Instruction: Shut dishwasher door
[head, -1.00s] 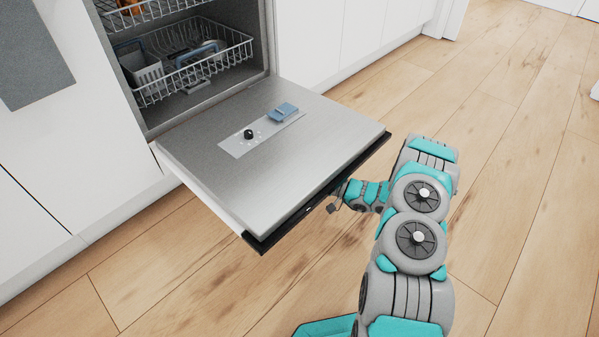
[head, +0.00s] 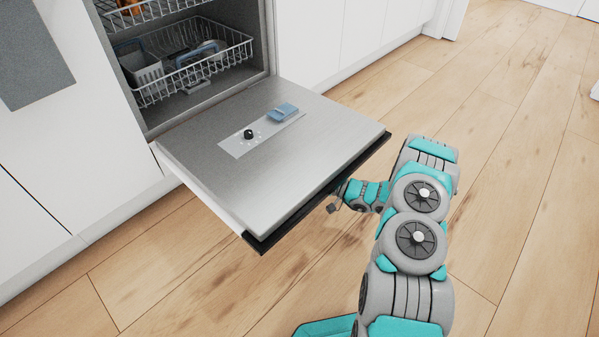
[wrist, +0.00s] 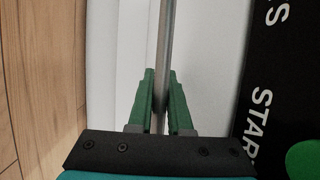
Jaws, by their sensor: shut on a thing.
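The dishwasher door (head: 270,165) is folded down, close to level, with its steel inner face up. A blue-lidded dispenser and a black knob sit on that face. My gripper (head: 332,203) is at the door's outer free edge, and its fingers are mostly hidden under that edge in the head view. In the wrist view, the green fingers of my gripper (wrist: 159,100) are shut around a thin metal handle bar (wrist: 163,45). The door's white front panel (wrist: 208,60) and a black strip with white lettering (wrist: 275,70) lie behind and beside the bar.
The dishwasher's lower rack (head: 195,65) is inside the tub and clear of the door. White cabinets (head: 345,35) stand on both sides of the opening. The wooden floor (head: 520,130) is open to the right and in front.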

